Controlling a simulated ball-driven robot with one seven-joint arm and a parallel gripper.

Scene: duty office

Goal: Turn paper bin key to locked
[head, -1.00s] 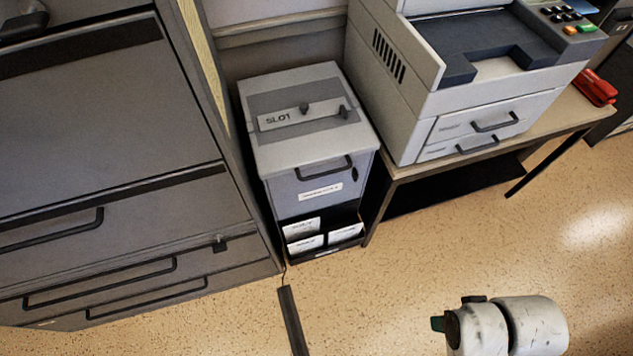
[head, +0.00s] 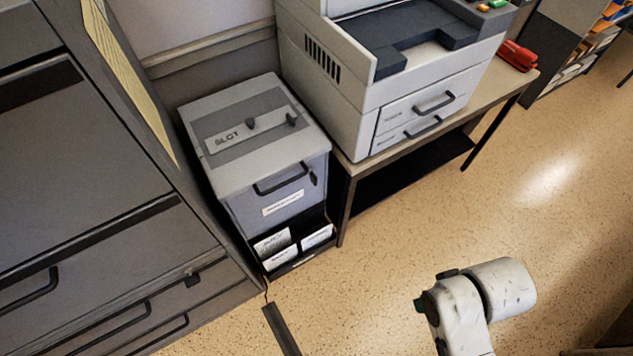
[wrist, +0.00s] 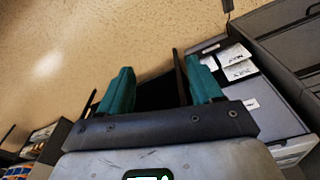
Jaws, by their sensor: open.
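The paper bin (head: 232,178) is a grey box with a "SLOT" label on its lid, standing between the cabinet and the printer table. In the wrist view the bin (wrist: 272,98) shows at the right, turned over in the picture. My gripper (wrist: 158,72) has two teal fingers spread apart with nothing between them, apart from the bin. The head view shows only part of my arm.
A grey drawer cabinet (head: 90,230) stands close at the bin's left. The printer (head: 400,85) sits on a table (head: 490,90) at its right, with a red stapler (head: 517,56). Cards stand in a black tray (head: 300,262) at the bin's foot. The speckled floor in front is open.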

